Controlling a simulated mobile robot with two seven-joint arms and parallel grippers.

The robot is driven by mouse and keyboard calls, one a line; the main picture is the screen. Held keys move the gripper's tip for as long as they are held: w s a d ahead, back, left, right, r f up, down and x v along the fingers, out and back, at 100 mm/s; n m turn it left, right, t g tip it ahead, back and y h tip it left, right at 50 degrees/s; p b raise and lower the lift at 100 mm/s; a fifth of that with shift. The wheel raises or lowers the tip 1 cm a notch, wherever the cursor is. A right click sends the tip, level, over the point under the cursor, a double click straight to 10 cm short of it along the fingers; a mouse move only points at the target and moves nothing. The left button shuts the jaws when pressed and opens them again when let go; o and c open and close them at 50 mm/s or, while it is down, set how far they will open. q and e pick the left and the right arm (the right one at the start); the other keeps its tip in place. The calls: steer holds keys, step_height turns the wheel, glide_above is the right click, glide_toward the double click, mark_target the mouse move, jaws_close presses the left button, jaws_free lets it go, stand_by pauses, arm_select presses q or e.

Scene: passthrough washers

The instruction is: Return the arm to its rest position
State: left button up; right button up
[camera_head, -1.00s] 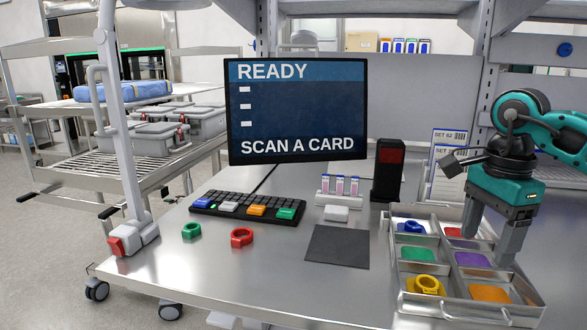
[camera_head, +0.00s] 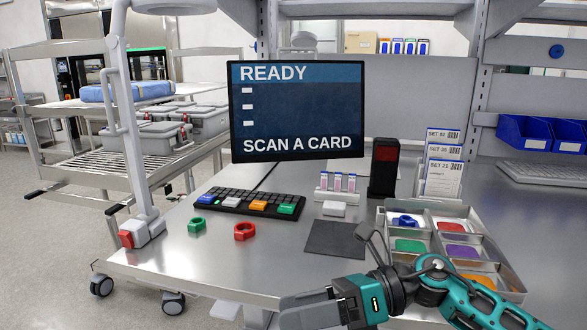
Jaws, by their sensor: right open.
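My right gripper (camera_head: 305,308) is low at the front of the view, in front of the steel table's near edge, pointing left. Its jaws are open and nothing shows between them. My teal right arm (camera_head: 465,298) comes in from the lower right and hides the near part of the sorting tray (camera_head: 377,222). My left gripper is not in view.
The tray holds a blue ring (camera_head: 405,221) in a compartment. A green ring (camera_head: 197,225) and a red ring (camera_head: 245,231) lie on the table before the keyboard (camera_head: 250,203). The monitor (camera_head: 297,110) reads READY, SCAN A CARD. A dark mat (camera_head: 335,237) lies left of the tray.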

steer(key=w+d+f+m+t+h, duration=0.1)
steer(key=d+f+m+t+h, duration=0.35)
steer(key=m+t, duration=0.9)
steer(key=w+d+f+m+t+h, duration=0.2)
steer(key=d+f+m+t+h, duration=0.3)
steer(key=m, duration=1.6)
steer(key=s+d+f+m+g+h, duration=0.2)
steer(key=s+f+m, duration=0.4)
steer(key=f, duration=0.3)
steer(key=s+d+f+m+g+h+p, duration=0.1)
steer(key=s+d+f+m+g+h, duration=0.2)
steer(key=s+d+f+m, duration=0.2)
step_height(320, 180, down, 4)
steer(key=s, duration=0.2)
steer(key=shift+s+f+m, duration=0.2)
steer(key=shift+s+m, duration=0.15)
steer(key=shift+s, duration=0.05)
